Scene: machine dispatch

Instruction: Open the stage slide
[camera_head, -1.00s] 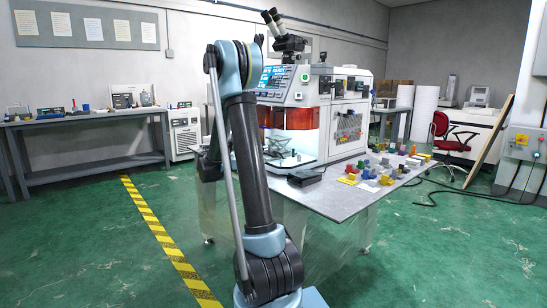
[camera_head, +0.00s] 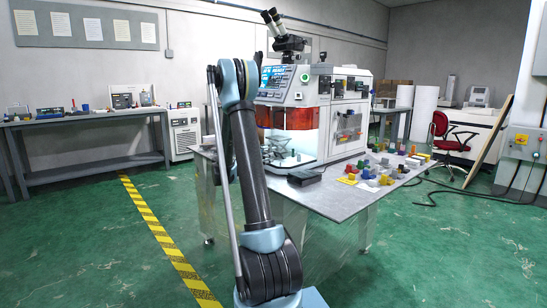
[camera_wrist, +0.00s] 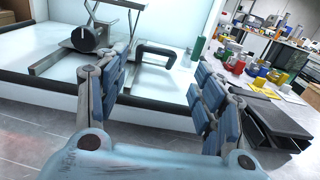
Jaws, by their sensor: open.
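The white machine (camera_head: 347,135) stands on the bench with its orange-red window above a lit, open bay. In the wrist view, the bay's white floor (camera_wrist: 60,62) has a black front edge (camera_wrist: 60,92). A dark arched handle (camera_wrist: 157,50) stands on this floor, likely the stage slide's handle. My gripper (camera_wrist: 160,92) is open, its blue-padded fingers spread apart. The handle shows beyond and between the fingers, and nothing is held. A dark round knob on a metal frame (camera_wrist: 88,38) lies left of the handle. In the head view my arm hides part of the bay.
A green cylinder (camera_wrist: 198,47) stands right of the handle. A black flat box (camera_wrist: 270,120) lies on the grey bench (camera_head: 320,192) close to my right finger. Several coloured blocks and parts lie farther right on the bench. A microscope (camera_head: 283,35) sits on top of the machine.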

